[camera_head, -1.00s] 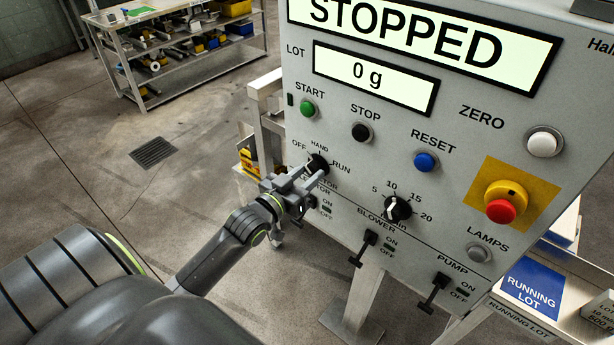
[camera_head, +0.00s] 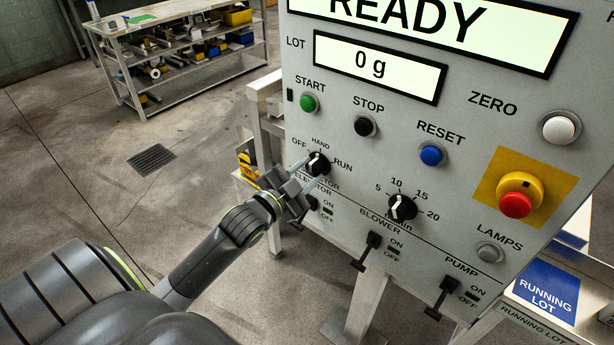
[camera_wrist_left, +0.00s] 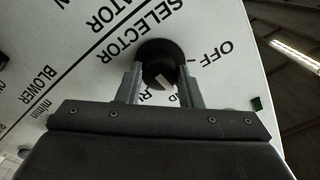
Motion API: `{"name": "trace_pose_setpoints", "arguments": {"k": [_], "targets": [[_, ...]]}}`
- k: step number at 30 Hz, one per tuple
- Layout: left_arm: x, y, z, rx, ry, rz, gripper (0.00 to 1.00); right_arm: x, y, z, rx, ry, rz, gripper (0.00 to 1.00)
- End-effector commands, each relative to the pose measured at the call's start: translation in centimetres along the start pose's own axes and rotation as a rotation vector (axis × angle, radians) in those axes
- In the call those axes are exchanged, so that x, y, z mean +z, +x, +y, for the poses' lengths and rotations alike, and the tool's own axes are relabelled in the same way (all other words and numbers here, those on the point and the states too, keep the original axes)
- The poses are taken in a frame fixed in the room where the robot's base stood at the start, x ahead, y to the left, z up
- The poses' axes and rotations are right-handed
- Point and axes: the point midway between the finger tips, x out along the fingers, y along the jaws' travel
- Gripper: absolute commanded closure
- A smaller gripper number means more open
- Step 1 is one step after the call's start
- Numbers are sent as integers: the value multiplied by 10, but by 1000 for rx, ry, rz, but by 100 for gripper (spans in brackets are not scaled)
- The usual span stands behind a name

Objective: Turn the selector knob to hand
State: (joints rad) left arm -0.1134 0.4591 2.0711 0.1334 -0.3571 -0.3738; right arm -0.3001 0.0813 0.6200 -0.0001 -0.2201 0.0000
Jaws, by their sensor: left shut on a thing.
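The black selector knob (camera_head: 318,164) is on the grey control panel (camera_head: 455,165), between the labels OFF and RUN, with HAND above it. A white pointer mark on it faces up, roughly toward HAND. My left gripper (camera_head: 304,181) is at the knob from the lower left, its jaws closed on it. In the left wrist view, the knob (camera_wrist_left: 160,62) sits between the two fingers (camera_wrist_left: 160,88), and its white mark is near the partly hidden HAND label. My right gripper is not in view.
The screen (camera_head: 440,30) reads READY. START (camera_head: 309,103), STOP (camera_head: 365,126) and RESET (camera_head: 431,154) buttons are above and right of the knob. A dial (camera_head: 402,208), toggle switches and a red emergency button (camera_head: 516,203) are also near. Open floor lies left.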

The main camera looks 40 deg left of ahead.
Motion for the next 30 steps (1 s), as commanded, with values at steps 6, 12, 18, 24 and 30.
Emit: {"name": "trace_pose_setpoints", "arguments": {"k": [6, 12, 18, 24, 30], "targets": [[1, 0, 0, 1, 62, -2, 89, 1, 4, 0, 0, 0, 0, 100], [1, 0, 0, 1, 79, -2, 89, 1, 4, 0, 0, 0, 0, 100], [1, 0, 0, 1, 80, -3, 89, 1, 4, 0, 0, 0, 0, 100], [1, 0, 0, 1, 79, -3, 56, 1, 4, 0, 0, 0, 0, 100], [0, 0, 0, 1, 78, -1, 45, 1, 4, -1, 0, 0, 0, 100]]}}
